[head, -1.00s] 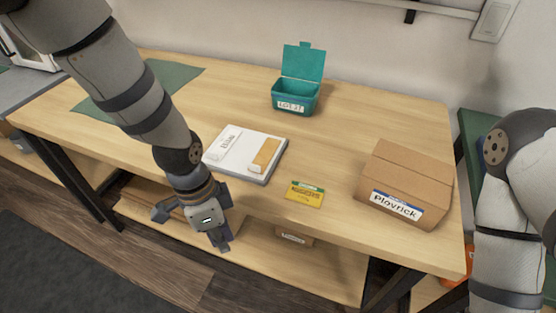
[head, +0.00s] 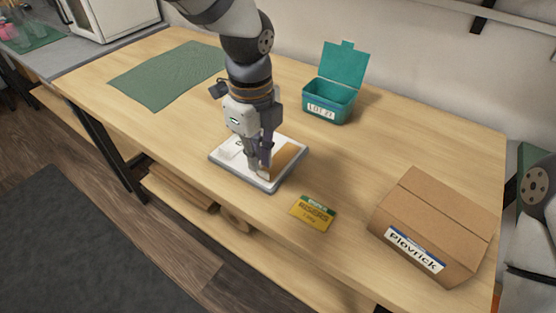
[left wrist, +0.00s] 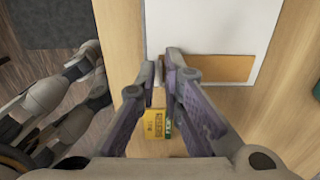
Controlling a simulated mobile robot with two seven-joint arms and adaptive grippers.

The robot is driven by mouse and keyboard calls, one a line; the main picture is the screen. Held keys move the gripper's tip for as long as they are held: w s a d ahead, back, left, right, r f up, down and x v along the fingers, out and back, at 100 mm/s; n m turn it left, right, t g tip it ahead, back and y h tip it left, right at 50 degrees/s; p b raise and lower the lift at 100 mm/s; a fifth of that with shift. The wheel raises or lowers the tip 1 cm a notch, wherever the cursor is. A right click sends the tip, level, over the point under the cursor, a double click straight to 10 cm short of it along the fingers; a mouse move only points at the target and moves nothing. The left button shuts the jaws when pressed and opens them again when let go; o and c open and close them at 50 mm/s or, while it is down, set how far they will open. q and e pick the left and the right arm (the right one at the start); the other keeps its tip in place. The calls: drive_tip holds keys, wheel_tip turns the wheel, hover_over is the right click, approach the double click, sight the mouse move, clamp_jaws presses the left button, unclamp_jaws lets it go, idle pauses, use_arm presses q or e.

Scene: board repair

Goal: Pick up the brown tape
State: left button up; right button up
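The brown tape is a flat brown strip (head: 288,157) along the right part of the white board (head: 239,177), which lies on the table. My left gripper (head: 258,168) points down over the board, with its fingertips at the near end of the strip. In the left wrist view, the fingertips (left wrist: 163,68) are close together beside the left end of the brown strip (left wrist: 225,68). My right gripper is out of view.
A yellow packet (head: 312,213) lies in front of the board. A cardboard box (head: 432,225) stands at right. An open teal bin (head: 330,103) stands behind, and a green mat (head: 165,78) lies at left. The table between them is clear.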

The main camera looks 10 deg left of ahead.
use_arm(q)
wheel_tip(320, 180, down, 2)
drive_tip(key=shift+f, duration=0.25)
clamp_jaws()
drive_tip(key=shift+r, duration=0.15)
